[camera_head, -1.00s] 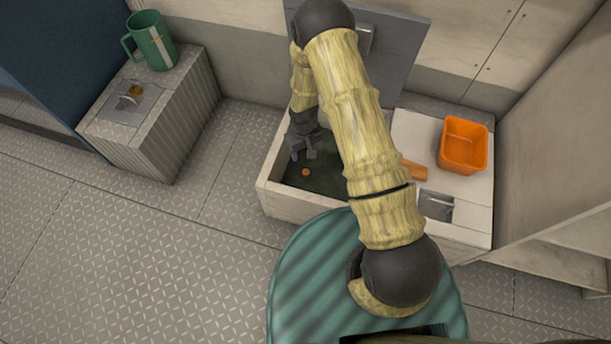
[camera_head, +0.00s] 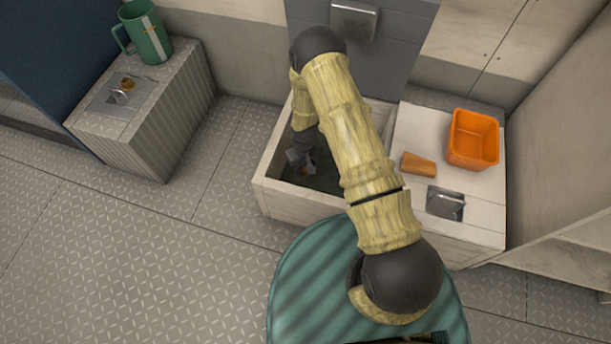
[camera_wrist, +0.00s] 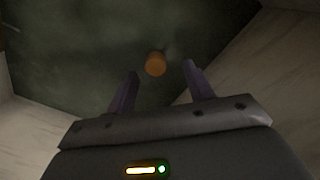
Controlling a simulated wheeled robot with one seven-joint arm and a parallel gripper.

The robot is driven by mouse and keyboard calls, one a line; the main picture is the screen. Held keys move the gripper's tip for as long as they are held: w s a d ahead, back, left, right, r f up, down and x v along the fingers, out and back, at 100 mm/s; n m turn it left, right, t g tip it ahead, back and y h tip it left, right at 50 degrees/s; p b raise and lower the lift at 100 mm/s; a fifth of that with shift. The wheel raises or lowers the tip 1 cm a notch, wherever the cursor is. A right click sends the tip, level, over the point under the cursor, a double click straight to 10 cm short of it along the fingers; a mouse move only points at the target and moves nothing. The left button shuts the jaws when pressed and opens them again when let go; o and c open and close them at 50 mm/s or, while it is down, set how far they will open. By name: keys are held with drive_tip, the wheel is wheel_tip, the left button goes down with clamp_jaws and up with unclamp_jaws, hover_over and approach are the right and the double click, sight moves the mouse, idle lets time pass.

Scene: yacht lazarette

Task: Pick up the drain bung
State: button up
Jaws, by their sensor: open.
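The drain bung (camera_wrist: 155,64) is a small orange round piece on the dark green floor of the open locker. In the wrist view it lies just beyond my fingertips, roughly between their lines. My gripper (camera_wrist: 162,76) is open, with nothing between its two fingers. In the head view my gripper (camera_head: 301,166) is down inside the locker (camera_head: 290,199). The bung (camera_head: 307,173) shows there only as a small orange spot, partly hidden by the gripper.
Pale locker walls surround my gripper closely. The grey lid (camera_head: 385,45) stands raised behind. An orange bin (camera_head: 473,140), an orange-brown block (camera_head: 418,164) and a metal latch (camera_head: 445,203) are on the right-hand top. A green mug (camera_head: 146,35) stands on the left box (camera_head: 175,110).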

drive_tip(key=f+b, duration=0.4)
drive_tip(key=f, duration=0.1)
drive_tip(key=shift+w+d+f, duration=0.1)
drive_tip(key=shift+w+d, duration=0.15)
drive_tip(key=shift+w, duration=0.05)
idle(0.5)
drive_tip(key=c, duration=1)
wheel_tip(320, 180, up, 10)
drive_tip(key=p, duration=0.5)
drive_tip(key=shift+p, duration=0.35)
